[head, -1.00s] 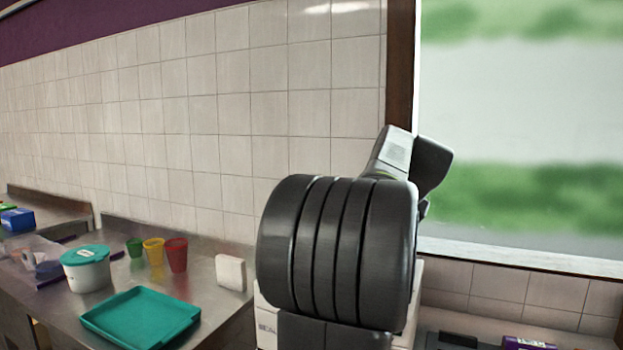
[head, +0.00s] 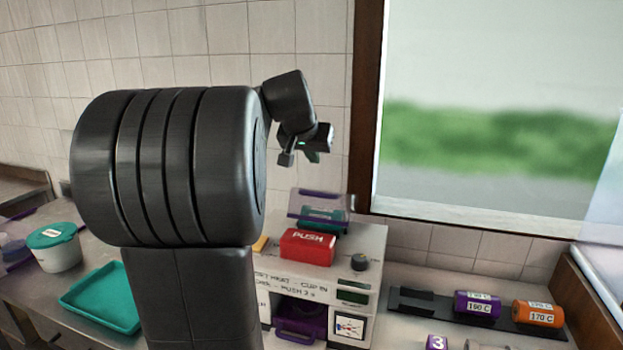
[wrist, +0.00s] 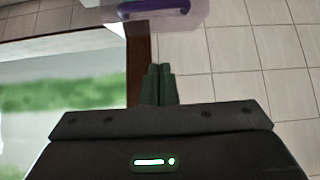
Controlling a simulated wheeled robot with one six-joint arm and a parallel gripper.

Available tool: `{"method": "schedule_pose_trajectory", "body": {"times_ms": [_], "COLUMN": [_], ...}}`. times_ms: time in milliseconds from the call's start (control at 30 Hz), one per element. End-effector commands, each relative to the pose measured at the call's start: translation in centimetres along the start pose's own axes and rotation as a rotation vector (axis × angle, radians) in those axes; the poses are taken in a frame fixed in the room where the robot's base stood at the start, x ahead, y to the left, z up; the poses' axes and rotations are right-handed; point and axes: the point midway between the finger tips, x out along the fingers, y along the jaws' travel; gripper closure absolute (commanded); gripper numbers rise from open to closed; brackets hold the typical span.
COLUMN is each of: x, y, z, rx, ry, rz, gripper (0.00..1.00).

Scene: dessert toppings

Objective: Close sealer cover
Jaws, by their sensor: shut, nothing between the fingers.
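The sealer (head: 372,243) is a white machine with a red PUSH block (head: 308,247) on its top. Its clear cover with purple edges (head: 322,202) stands raised and open behind the red block. The cover also shows, cut off, at the top edge of the wrist view (wrist: 190,13). My gripper (head: 312,157) is in the air above the cover, apart from it, and seems empty. In the wrist view its dark green fingers (wrist: 159,70) are together, pointing toward the cover.
A purple tray part (head: 298,325) sits in the sealer's front opening. A black rack holds purple (head: 477,304) and orange (head: 538,313) rolls to the right. A teal tray (head: 100,297) and a lidded tub (head: 54,247) stand left. A window frame (head: 366,110) rises behind.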

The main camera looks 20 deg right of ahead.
Motion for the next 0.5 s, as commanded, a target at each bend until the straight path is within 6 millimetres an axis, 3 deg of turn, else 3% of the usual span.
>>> {"method": "schedule_pose_trajectory", "body": {"times_ms": [267, 500], "x": [5.9, 6.3], "y": [0.1, 0.0], "z": [0.1, 3.0], "rx": [0.0, -0.001], "ry": [-0.005, -0.002], "rz": [0.001, -0.001], "gripper": [1.0, 1.0]}}
